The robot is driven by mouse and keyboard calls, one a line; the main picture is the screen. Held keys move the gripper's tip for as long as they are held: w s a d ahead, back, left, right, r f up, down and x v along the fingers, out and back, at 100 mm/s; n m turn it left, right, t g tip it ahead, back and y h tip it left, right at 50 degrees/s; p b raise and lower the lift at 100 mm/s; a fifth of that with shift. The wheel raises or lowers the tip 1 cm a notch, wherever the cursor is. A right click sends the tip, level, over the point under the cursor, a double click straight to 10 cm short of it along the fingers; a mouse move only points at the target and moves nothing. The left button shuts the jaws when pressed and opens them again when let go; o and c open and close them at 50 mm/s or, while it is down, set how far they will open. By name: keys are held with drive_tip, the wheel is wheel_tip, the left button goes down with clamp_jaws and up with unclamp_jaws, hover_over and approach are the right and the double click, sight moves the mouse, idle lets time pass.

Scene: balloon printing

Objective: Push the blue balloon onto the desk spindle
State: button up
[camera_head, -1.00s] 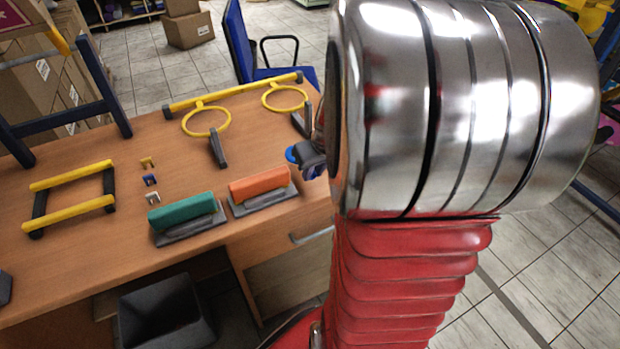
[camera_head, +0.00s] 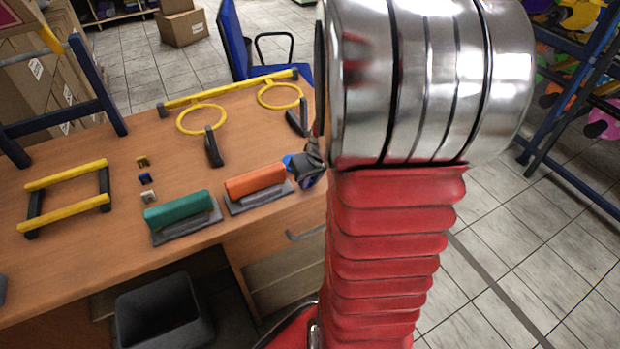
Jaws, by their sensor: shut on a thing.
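My gripper (camera_head: 304,167) is at the right edge of the wooden desk (camera_head: 120,234), partly hidden behind my arm. It is shut on the blue balloon (camera_head: 289,161), of which only a small blue part shows at its left side. The gripper is just right of the orange-handled block. Two dark upright pieces, one (camera_head: 213,148) below the left yellow ring and one (camera_head: 297,122) below the right ring, stand on the desk. I cannot tell which part is the spindle.
A green-handled block (camera_head: 178,211) and an orange-handled block (camera_head: 255,181) lie along the front edge. A yellow frame (camera_head: 66,174) and small coloured clips are at left. A yellow bar (camera_head: 230,91) with rings (camera_head: 201,119) runs along the back. A dark bin (camera_head: 163,311) is below.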

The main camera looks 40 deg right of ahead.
drive_tip(key=shift+f, duration=0.1)
drive_tip(key=o, duration=0.8)
drive_tip(key=v, duration=1.3)
drive_tip(key=shift+s+r, duration=0.25)
drive_tip(key=shift+r, duration=0.05)
drive_tip(key=shift+a, duration=0.2)
drive_tip(key=s+a+r+n, duration=0.1)
drive_tip(key=s+a+r, duration=0.1)
drive_tip(key=a, duration=1)
drive_tip(key=s+a+r+n+t+y, duration=0.1)
drive_tip(key=a+r, duration=0.3)
drive_tip(key=a, duration=0.9)
drive_tip(key=shift+s+n, duration=0.45)
drive_tip(key=shift+n, duration=0.15)
